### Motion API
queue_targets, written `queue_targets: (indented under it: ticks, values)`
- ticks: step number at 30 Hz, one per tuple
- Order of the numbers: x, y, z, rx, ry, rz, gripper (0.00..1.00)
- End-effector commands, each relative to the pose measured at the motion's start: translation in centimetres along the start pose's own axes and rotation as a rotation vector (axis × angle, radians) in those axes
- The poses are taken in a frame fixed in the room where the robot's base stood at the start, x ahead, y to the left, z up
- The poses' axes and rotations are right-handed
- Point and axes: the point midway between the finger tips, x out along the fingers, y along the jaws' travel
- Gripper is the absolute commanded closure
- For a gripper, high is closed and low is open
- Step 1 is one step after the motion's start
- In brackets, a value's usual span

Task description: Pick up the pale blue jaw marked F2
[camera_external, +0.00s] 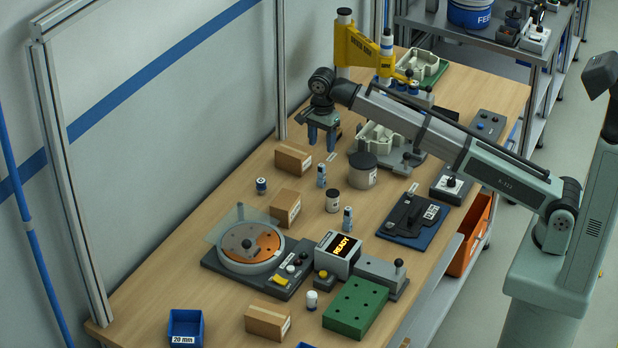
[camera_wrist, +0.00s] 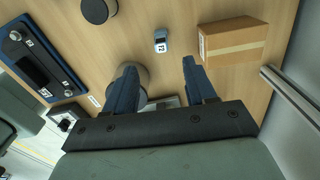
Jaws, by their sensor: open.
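A small pale blue jaw (camera_wrist: 160,42) with a white label, apparently F2, stands on the wooden table ahead of my fingertips in the wrist view. It appears to be the small blue piece (camera_external: 321,175) below and slightly in front of my gripper in the external view. A similar blue piece (camera_external: 347,219) stands nearer the camera; its mark is too small to read. My gripper (camera_external: 322,142) is open and empty above the table. Its two blue fingers are spread in the wrist view (camera_wrist: 158,66), apart from the jaw.
A cardboard box (camera_external: 293,158) stands close beside the jaw, also at right in the wrist view (camera_wrist: 234,42). A dark-lidded grey canister (camera_external: 362,171) and a smaller jar (camera_external: 333,201) stand nearby. A blue plate with a black fixture (camera_external: 412,222) lies further right.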

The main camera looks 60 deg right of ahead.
Motion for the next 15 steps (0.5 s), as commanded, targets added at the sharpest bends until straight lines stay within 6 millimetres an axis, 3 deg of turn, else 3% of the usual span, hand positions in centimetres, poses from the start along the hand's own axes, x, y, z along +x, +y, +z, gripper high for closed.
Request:
queue_targets:
  ticks: [9, 15]
  values:
    - [5.1, 0.1, -0.1, 0.0, 0.0, 0.001, 0.45]
    - [7.4, 0.0, -0.1, -0.001, 0.0, -0.001, 0.45]
